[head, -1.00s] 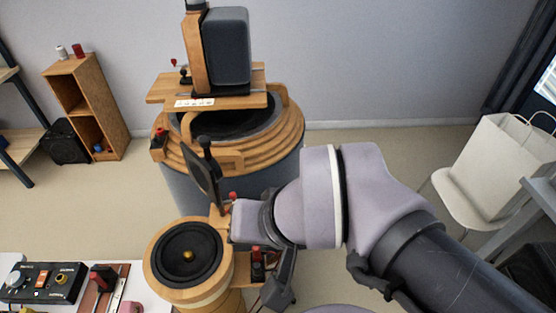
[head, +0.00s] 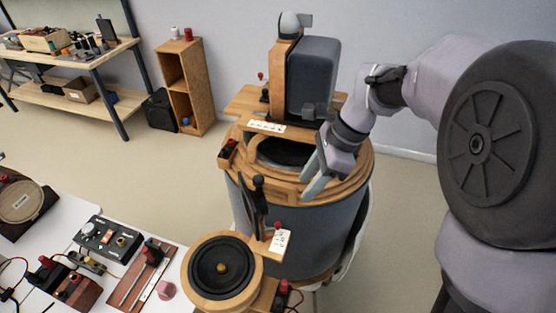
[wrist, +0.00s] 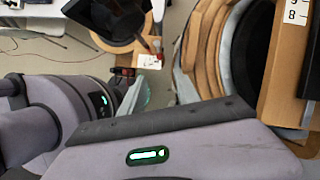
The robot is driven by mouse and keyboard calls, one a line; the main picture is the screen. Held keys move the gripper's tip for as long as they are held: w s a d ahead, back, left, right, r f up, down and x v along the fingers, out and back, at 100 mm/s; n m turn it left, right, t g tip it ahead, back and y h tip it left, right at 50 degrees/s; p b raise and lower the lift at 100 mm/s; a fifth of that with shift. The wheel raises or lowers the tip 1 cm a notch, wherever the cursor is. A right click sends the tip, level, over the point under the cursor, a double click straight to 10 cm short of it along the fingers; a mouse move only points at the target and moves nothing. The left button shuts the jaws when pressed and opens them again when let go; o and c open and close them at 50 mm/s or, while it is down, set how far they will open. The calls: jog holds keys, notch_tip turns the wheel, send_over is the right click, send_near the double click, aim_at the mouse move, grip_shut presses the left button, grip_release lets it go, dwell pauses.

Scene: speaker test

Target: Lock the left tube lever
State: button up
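A large grey tube (head: 290,240) stands upright, topped by a stepped wooden collar (head: 352,178) around a dark opening. A small black and red lever or clamp (head: 228,149) sits at the collar's left edge; its locked state is too small to tell. A black upright handle (head: 258,187) stands in front of the tube, left of its middle. My gripper (head: 309,182) is over the collar's front right, pointing down left. Its two fingers look apart and nothing shows between them. It is right of both the lever and the handle. The collar (wrist: 205,40) also shows in the wrist view.
A grey box-shaped unit (head: 312,75) stands on a wooden board behind the opening. A round speaker (head: 207,262) is at the front. A white table (head: 75,215) with electronics is at left. Open floor (head: 150,165) lies between the table and the wooden shelf (head: 203,90).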

aim_at(279, 224)
jog(key=b+x, duration=0.6)
jog(key=x, duration=1)
jog(key=shift+s+f, duration=0.15)
jog(key=shift+f, duration=0.25)
grip_shut()
